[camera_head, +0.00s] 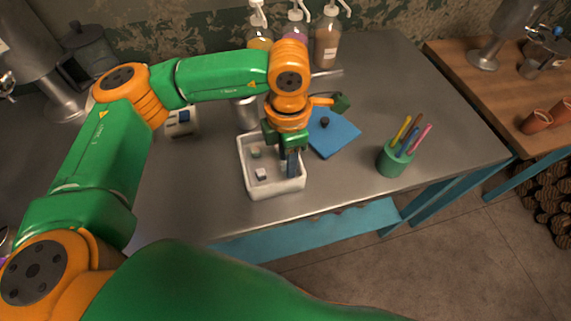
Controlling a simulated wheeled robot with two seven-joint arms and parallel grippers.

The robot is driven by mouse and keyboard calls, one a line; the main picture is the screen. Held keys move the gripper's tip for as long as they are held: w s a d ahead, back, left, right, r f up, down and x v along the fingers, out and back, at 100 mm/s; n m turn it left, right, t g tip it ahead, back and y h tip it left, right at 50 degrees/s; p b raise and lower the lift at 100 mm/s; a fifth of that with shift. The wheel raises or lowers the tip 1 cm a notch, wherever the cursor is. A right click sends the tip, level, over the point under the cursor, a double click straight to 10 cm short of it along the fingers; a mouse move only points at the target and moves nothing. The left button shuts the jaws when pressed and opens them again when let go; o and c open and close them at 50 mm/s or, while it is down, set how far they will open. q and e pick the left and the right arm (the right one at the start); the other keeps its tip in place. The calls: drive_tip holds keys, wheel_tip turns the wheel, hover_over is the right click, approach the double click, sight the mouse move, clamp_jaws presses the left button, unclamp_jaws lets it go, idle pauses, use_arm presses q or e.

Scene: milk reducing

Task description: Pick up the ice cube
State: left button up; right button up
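A small pale ice cube (261,174) lies in the near part of a white tray (276,190) on the metal counter. Another small greyish cube (256,153) lies farther back in the same tray. My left gripper (285,165) points down over the right side of the tray, its fingers reaching to or into it, to the right of the cubes. A dark finger shows at the right, but the gap between the fingers is hard to make out. I see nothing held. My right gripper is out of view.
A blue mat (335,136) with a small dark object lies right of the tray. A green cup (394,160) with coloured sticks stands near the right edge. Pump bottles (328,42) stand along the back wall. Bare counter (200,190) lies left of the tray.

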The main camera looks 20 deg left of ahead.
use_arm(q)
drive_tip(key=shift+w+f, duration=0.15)
drive_tip(key=shift+f, duration=0.7)
clamp_jaws()
drive_tip(key=shift+r, duration=0.1)
